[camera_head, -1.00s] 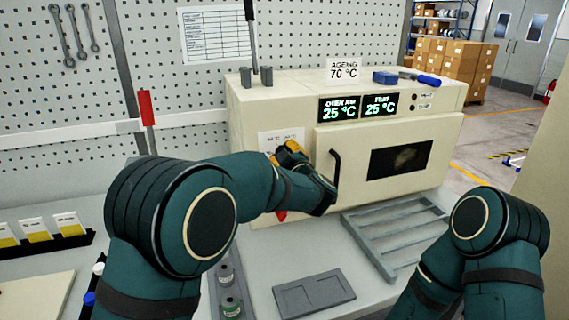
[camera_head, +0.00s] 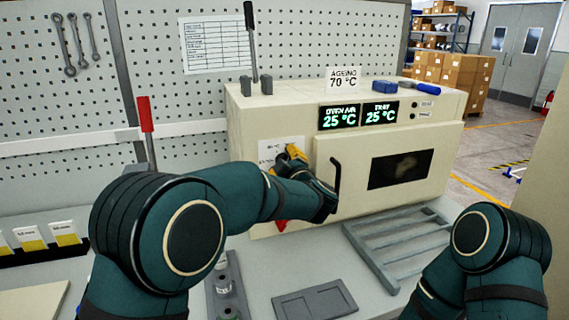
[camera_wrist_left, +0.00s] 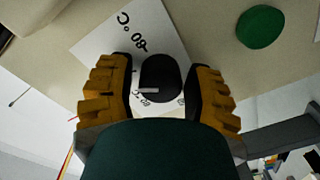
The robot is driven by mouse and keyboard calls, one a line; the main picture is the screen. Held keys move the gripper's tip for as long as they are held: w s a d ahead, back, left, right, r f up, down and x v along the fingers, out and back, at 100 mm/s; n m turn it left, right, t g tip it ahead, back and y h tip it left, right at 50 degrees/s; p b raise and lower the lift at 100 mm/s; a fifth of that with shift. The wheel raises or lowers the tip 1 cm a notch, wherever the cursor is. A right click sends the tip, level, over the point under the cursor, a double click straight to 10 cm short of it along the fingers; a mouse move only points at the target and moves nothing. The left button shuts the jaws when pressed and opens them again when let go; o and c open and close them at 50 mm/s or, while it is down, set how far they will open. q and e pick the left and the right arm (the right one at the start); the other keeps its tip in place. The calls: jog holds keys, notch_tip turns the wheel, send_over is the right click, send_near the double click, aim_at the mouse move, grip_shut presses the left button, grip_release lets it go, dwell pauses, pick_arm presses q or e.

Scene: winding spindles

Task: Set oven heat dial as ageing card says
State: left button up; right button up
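The ageing card (camera_head: 343,79) stands on top of the oven and reads 70 °C. The oven (camera_head: 325,150) has two displays, oven air (camera_head: 339,115) and tray (camera_head: 380,112), both reading 25 °C. In the left wrist view, the black heat dial (camera_wrist_left: 161,78) has a white pointer mark and sits before a white scale card (camera_wrist_left: 125,45); 80 °C is legible there. My left gripper (camera_wrist_left: 160,92) is open, its orange fingers on either side of the dial with narrow gaps. In the head view, my left gripper (camera_head: 290,160) hides the dial. My right gripper is out of view.
The oven door handle (camera_head: 335,180) is close to the right of my left wrist. A green round button (camera_wrist_left: 262,27) shows near the dial. A grey rack (camera_head: 400,240) and a grey tray (camera_head: 314,302) lie on the bench before the oven.

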pick_arm(q)
jog(key=shift+o, duration=0.7)
jog(key=v, duration=1.2)
